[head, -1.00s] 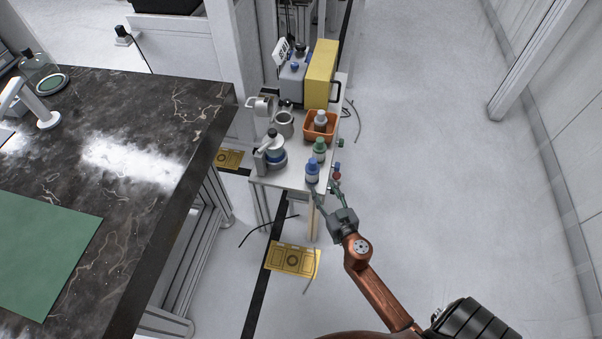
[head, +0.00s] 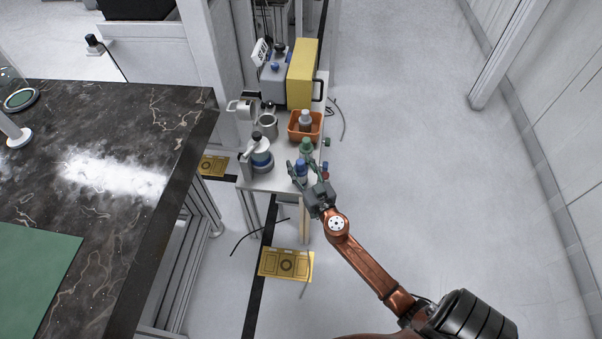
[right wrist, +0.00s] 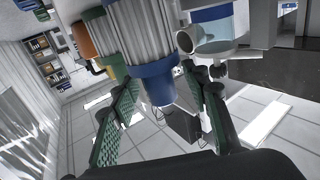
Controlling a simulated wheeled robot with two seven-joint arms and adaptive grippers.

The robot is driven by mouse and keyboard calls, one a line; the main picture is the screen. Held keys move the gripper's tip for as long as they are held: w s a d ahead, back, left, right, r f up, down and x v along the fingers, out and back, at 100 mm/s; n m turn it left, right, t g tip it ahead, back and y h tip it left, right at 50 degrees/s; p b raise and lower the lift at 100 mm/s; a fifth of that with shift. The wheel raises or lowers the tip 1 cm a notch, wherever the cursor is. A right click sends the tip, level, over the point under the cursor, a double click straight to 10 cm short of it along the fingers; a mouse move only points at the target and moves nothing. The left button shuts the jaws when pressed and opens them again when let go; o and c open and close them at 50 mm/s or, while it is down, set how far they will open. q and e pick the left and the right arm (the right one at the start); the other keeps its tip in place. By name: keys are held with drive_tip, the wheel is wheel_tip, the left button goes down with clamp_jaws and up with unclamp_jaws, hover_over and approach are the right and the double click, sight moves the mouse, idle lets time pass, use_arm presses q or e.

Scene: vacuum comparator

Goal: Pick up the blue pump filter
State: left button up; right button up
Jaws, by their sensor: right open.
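The blue pump filter (head: 301,166) stands on the near end of a narrow white side bench in the head view. In the right wrist view it shows as a blue-ended ribbed cylinder (right wrist: 150,82) between my fingers. My right gripper (head: 305,170) is open, with one finger on each side of the filter. In the right wrist view, both green-padded fingers (right wrist: 162,98) stand apart, and I cannot tell whether either touches it. The filter's lower part is partly hidden by the gripper in the head view. My left gripper is not in view.
An orange bin (head: 293,130) holding a bottle is farther back. A flask with blue liquid (head: 261,157) stands to the left. Small red and blue fittings (head: 325,173) sit at the right edge. The floor on the right is clear.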

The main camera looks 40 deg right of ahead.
clamp_jaws()
idle(0.5)
